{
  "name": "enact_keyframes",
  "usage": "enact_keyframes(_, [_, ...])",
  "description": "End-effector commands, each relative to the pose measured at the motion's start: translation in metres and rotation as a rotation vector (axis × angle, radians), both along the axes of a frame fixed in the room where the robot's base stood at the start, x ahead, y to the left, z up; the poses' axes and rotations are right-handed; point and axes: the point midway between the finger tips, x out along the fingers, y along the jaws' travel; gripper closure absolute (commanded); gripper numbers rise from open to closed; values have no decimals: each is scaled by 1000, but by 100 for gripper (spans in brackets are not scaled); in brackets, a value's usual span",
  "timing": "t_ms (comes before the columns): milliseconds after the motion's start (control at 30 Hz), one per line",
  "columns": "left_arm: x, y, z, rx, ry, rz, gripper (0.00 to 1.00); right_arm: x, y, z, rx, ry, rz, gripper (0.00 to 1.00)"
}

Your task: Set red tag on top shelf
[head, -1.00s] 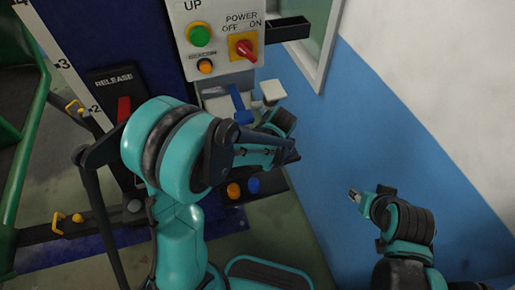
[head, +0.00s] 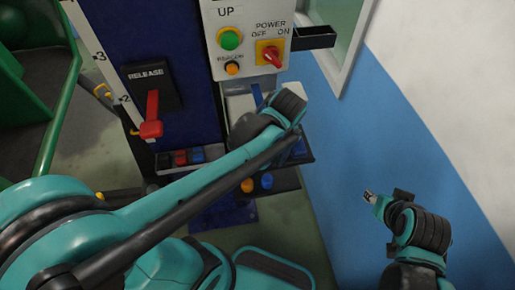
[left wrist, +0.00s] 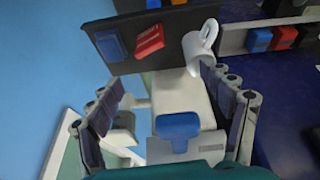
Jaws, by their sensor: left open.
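In the left wrist view a red block (left wrist: 150,42), likely the red tag, rests on a dark tray (left wrist: 175,75) between a blue block (left wrist: 110,45) and a white mug-like piece (left wrist: 200,45). My left gripper (left wrist: 170,108) is open and empty, its fingers either side of a white box with a blue piece (left wrist: 179,126). The red block lies beyond the fingertips. In the head view my left gripper (head: 277,112) is in front of the white box below the panel, its fingertips hidden. My right gripper (head: 369,196) hangs by the blue wall; its jaws are too small to read.
The control panel (head: 246,40) has a green button and a red switch. An empty black holder (head: 315,37) projects at its right. A red release lever (head: 151,118) is at left. A rack of small coloured blocks (head: 163,162) and a lower shelf with round knobs (head: 267,181) are below.

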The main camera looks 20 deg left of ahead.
Motion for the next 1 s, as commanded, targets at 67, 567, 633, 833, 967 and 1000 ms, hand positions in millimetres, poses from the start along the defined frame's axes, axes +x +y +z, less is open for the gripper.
enact_keyframes(67, [-23,12,11,-7,-29,-129,20,0,0,0,0,0,0,60])
enact_keyframes(567, [-89,33,26,118,-231,-632,20,0,0,0,0,0,0,60])
enact_keyframes(633, [-89,33,26,121,-234,-639,20,0,0,0,0,0,0,60])
enact_keyframes(833, [-89,33,26,122,-233,-638,20,0,0,0,0,0,0,60])
enact_keyframes(967, [-89,33,11,122,-233,-638,20,0,0,-15,0,0,0,60])
enact_keyframes(1000, [-89,33,6,122,-233,-638,20,0,0,-21,0,0,0,60])
